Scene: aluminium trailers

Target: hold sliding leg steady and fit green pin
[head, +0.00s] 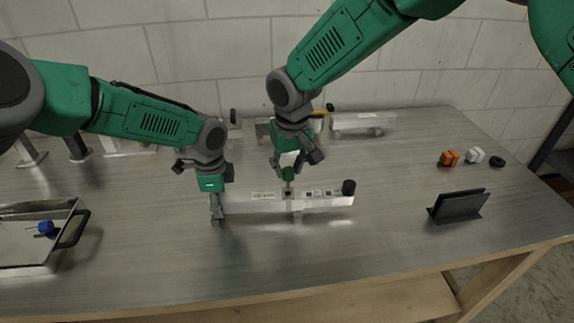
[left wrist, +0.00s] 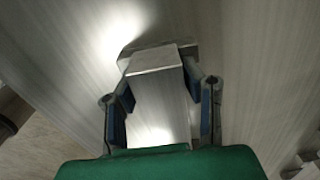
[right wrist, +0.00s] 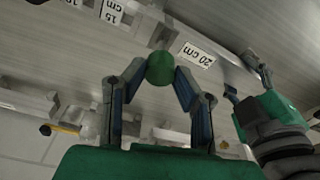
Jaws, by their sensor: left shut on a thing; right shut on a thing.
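A long aluminium bar (head: 325,201) with printed length labels lies across the middle of the bench. My left gripper (head: 216,200) is shut on the metal leg at the bar's left end. In the left wrist view this leg (left wrist: 158,90) is a bare box-shaped piece between both fingers (left wrist: 163,105), with a wider foot beyond. My right gripper (head: 288,168) is shut on the green pin (head: 288,174), directly above the bar's middle. In the right wrist view the pin's round green head (right wrist: 161,68) sits between the fingertips (right wrist: 158,78), near the 20 cm label. Whether the pin's tip is in a hole is hidden.
A metal tray (head: 40,270) with a blue part stands at left. A black stand (head: 458,206) is at right, with orange (head: 449,158), white (head: 474,155) and black small parts behind it. Further bars (head: 362,121) lie by the back wall. The front bench is clear.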

